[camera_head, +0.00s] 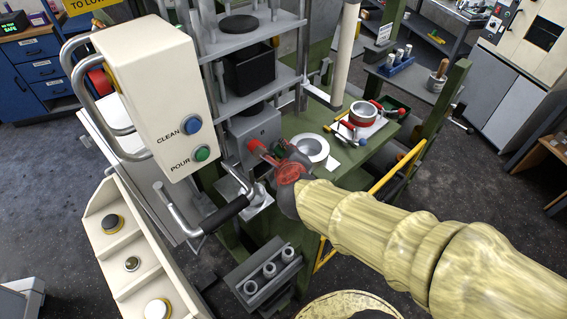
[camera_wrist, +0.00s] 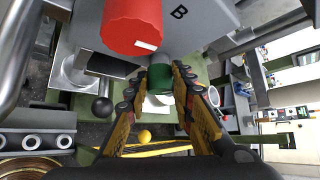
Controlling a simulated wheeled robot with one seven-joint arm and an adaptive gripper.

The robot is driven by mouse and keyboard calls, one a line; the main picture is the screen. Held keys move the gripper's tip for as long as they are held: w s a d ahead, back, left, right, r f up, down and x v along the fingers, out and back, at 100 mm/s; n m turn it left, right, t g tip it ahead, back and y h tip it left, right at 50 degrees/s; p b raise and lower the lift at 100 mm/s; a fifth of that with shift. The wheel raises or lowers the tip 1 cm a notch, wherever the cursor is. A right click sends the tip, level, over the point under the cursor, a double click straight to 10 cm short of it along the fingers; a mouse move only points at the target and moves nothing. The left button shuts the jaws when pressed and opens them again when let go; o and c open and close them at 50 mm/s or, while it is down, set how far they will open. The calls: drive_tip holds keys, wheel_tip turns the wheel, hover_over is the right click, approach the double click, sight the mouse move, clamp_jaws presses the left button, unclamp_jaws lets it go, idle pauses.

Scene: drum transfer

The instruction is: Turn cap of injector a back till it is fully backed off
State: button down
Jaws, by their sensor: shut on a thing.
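In the wrist view a dark green cap (camera_wrist: 160,87) on a short grey neck stands out from a grey block (camera_wrist: 195,25). My gripper (camera_wrist: 160,78) has its two fingers on either side of this cap and is shut on it. A larger red cap (camera_wrist: 133,25) with a white mark sits beside it, near a letter B on the block. I see no letter A, so the frames do not show which injector the green cap belongs to.
A white control box (camera_head: 150,100) with CLEAN and POUR buttons stands at the left. A black-handled lever (camera_head: 225,215) sticks out below the caps.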

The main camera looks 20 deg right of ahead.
drive_tip(key=t+h+b, duration=0.1)
drive_tip(key=b, duration=0.1)
drive_tip(key=n+h+b, duration=0.1)
drive_tip(key=b, duration=0.1)
drive_tip(key=f+n+t+b, duration=0.1)
drive_tip(key=b, duration=0.1)
drive_tip(key=shift+s+a+t+h, duration=0.1)
drive_tip(key=shift+a+t+h, duration=0.2)
drive_tip(key=shift+h, duration=0.1)
drive_tip(key=shift+d+n+t+h+b, duration=0.1)
drive_tip(key=shift+n+t+h+b, duration=0.4)
drive_tip(key=shift+b, duration=0.65)
drive_tip(key=shift+r, duration=0.1)
drive_tip(key=c, duration=1.6)
unclamp_jaws()
drive_tip(key=shift+o, duration=0.3)
drive_tip(key=shift+s, duration=0.1)
drive_tip(key=v, duration=1.1)
drive_tip(key=shift+s+r, duration=0.15)
drive_tip(key=shift+s, duration=0.2)
